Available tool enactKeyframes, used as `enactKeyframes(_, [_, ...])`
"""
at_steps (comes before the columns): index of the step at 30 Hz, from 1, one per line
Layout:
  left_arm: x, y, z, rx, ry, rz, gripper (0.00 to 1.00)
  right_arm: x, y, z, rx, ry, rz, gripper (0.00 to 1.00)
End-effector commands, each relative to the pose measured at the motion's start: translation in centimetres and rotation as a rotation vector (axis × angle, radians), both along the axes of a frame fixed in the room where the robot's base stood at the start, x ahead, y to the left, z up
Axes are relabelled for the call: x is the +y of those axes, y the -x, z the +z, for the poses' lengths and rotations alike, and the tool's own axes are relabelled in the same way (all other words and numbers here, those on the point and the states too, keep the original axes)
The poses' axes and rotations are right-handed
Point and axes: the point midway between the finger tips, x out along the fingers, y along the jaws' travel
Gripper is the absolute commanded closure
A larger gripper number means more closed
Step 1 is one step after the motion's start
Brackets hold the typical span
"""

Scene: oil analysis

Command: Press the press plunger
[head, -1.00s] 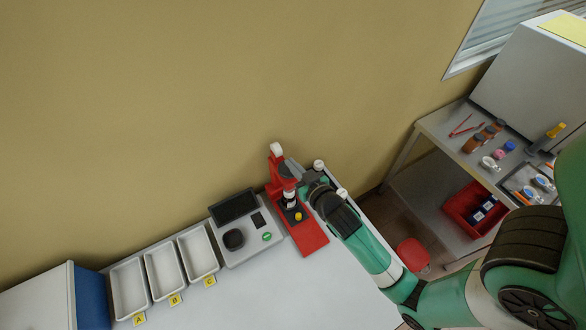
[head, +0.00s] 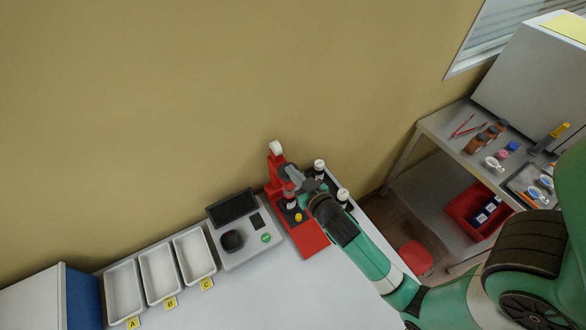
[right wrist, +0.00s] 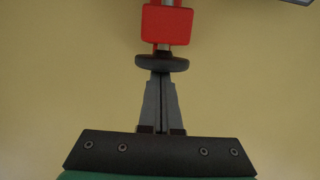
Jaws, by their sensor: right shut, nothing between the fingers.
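The red press (head: 276,178) stands at the back right of the white bench, against the wall, with a white-ended handle (head: 277,148) on top. In the right wrist view its red head (right wrist: 167,24) shows at the top, with a metal rod and a dark round disc (right wrist: 162,63) below it, which looks like the plunger. My right gripper (head: 291,170) is beside the press column; in the wrist view its shut, empty fingers (right wrist: 162,76) end at the disc's lower edge. I cannot tell whether they touch it. My left gripper is not in view.
Two dark bottles (head: 343,197) with white caps stand right of the press. A grey device (head: 238,232) and trays marked A, B and C (head: 195,255) are to the left. The front of the bench is clear. A side table (head: 430,128) holds small bottles and tools.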

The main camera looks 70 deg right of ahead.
Motion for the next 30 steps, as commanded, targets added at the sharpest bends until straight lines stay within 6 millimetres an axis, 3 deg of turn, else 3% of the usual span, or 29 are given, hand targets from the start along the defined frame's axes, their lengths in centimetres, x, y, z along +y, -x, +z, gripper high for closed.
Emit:
enactKeyframes(3, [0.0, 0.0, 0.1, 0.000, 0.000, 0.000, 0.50, 0.0, 0.1, -0.3, 0.009, -0.005, -0.002, 1.00])
enactKeyframes(7, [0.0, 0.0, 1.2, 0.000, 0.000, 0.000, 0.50, 0.1, 0.0, 0.9, 0.009, -0.005, -0.001, 1.00])
enactKeyframes(13, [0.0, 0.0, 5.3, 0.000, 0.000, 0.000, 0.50, 0.2, -0.2, 5.5, 0.003, -0.002, 0.006, 1.00])
enactKeyframes(14, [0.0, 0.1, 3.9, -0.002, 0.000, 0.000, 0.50, 0.9, 0.6, 4.2, 0.005, -0.003, 0.008, 1.00])
enactKeyframes(21, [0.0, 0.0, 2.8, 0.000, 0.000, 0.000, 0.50, 4.4, 5.0, 5.3, 0.004, -0.001, 0.011, 1.00])
enactKeyframes(30, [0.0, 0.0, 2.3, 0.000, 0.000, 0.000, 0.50, 6.2, 7.4, 6.3, 0.002, -0.001, 0.007, 1.00])
